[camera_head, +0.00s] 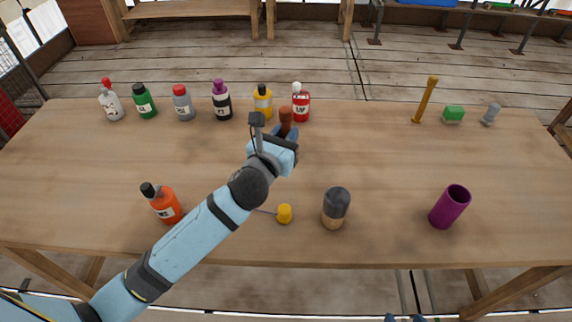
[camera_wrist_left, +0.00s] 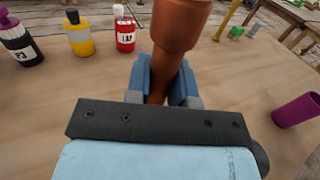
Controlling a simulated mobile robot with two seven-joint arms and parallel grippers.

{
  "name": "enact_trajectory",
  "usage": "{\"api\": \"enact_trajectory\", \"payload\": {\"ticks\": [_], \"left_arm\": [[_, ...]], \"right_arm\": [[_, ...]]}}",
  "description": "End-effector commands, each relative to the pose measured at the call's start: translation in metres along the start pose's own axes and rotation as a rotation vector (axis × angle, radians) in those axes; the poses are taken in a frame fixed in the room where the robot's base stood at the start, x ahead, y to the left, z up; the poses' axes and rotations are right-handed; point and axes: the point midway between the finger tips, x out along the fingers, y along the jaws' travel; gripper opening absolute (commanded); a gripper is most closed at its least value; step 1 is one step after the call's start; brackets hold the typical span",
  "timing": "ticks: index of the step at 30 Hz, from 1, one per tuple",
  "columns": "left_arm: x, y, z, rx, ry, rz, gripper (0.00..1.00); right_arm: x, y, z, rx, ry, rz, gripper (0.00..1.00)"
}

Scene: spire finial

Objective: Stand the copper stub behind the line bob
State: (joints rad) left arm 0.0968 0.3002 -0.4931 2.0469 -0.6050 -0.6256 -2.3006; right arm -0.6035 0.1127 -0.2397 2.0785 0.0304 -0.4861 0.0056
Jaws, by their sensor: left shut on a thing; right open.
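The copper stub (camera_head: 286,117) is held roughly upright in my left gripper (camera_head: 285,133), near the back middle of the table. In the left wrist view the stub (camera_wrist_left: 177,28) is wide at the top and narrower between the blue fingers (camera_wrist_left: 168,88). Its lower end is hidden, so I cannot tell whether it touches the table. A small yellow piece with a thin line (camera_head: 284,214), which looks like the line bob, lies near the front middle, right of my left forearm. My right gripper (camera_head: 404,318) barely shows at the bottom edge, apart from everything.
A row of bottles, including a red one (camera_head: 301,104) and a yellow one (camera_head: 263,102), stands behind the stub. An orange bottle (camera_head: 165,204), a dark-topped cylinder (camera_head: 336,207) and a purple cup (camera_head: 450,207) stand in front. The table's middle right is clear.

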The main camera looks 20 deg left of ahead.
Motion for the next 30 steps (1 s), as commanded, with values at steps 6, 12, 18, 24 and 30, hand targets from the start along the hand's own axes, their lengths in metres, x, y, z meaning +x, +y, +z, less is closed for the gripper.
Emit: {"api": "enact_trajectory", "payload": {"ticks": [6, 12, 18, 24, 30], "left_arm": [[0.000, 0.000, -0.034, -0.002, -0.001, 0.000, 0.00], [0.000, 0.000, -0.058, -0.003, 0.002, 0.001, 0.00], [0.000, 0.000, -0.079, -0.001, 0.000, 0.001, 0.00], [0.000, 0.000, -0.078, 0.000, -0.002, 0.000, 0.00], [0.000, 0.000, -0.082, 0.000, -0.001, 0.000, 0.27]], "right_arm": [[0.002, 0.001, 0.004, -0.014, 0.007, -0.003, 0.60], [0.003, 0.003, 0.011, -0.028, 0.007, -0.003, 0.60], [0.005, 0.003, 0.014, -0.032, 0.009, -0.002, 0.60], [0.005, 0.002, 0.011, -0.030, 0.012, -0.002, 0.60], [0.005, 0.002, 0.012, -0.029, 0.013, -0.003, 0.60]]}}
